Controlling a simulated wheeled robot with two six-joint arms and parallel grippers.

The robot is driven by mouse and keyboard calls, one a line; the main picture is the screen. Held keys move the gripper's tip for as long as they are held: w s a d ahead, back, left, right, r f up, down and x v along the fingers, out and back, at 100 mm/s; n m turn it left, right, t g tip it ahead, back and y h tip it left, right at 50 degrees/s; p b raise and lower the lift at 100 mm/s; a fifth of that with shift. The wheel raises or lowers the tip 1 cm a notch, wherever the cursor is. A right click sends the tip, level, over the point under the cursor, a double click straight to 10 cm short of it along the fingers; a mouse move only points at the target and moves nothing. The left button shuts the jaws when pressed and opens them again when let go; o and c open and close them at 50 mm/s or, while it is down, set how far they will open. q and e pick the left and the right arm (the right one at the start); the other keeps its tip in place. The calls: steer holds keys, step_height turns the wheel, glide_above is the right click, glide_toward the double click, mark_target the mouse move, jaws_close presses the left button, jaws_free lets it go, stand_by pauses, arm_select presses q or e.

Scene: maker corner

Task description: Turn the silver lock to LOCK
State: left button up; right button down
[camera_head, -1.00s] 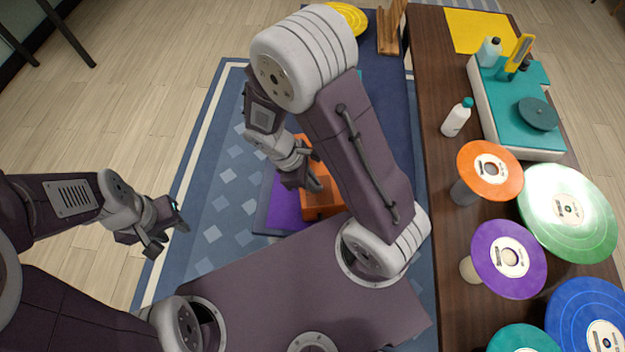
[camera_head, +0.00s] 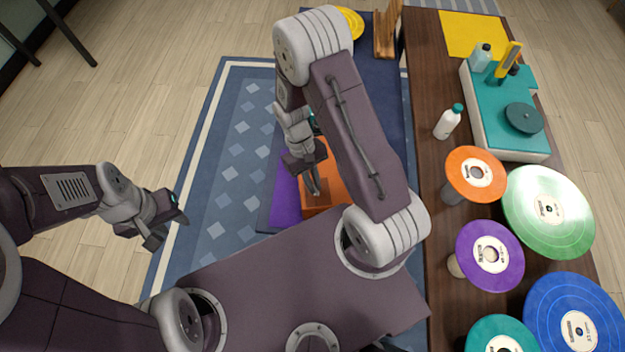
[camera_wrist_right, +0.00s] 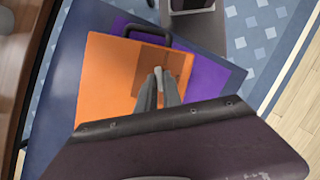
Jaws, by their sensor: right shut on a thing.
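An orange case (camera_head: 338,172) lies on a purple sheet (camera_head: 284,200). The case also shows in the right wrist view (camera_wrist_right: 105,85), with a brown panel and a dark handle (camera_wrist_right: 150,33) at one edge. My right gripper (camera_head: 315,188) reaches down onto the brown panel. In the right wrist view its fingers (camera_wrist_right: 159,84) are close together on a small light-grey piece at the panel, which I take for the silver lock. The fingers mostly hide it, and its LOCK mark cannot be read. My left gripper (camera_head: 168,228) is open and empty, over the floor at the left.
A brown table (camera_head: 425,95) at the right bears several coloured discs, a white bottle (camera_head: 447,122) and a teal-topped box (camera_head: 490,105). A yellow disc (camera_head: 350,22) and a wooden rack (camera_head: 386,35) lie beyond the case. The rug (camera_head: 230,150) at the left is clear.

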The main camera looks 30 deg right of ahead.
steer(key=m+y, duration=0.1)
steer(key=m, duration=0.1)
steer(key=m+y+p, duration=0.1)
steer(key=m, duration=0.1)
steer(key=shift+d+m, duration=0.2)
steer(key=shift+m, duration=0.2)
steer(key=shift+m+p, duration=0.3)
steer(key=c, duration=1.5)
jaws_free()
steer(key=v, duration=0.9)
steer(key=shift+s+r, duration=0.1)
steer(key=shift+s, duration=0.05)
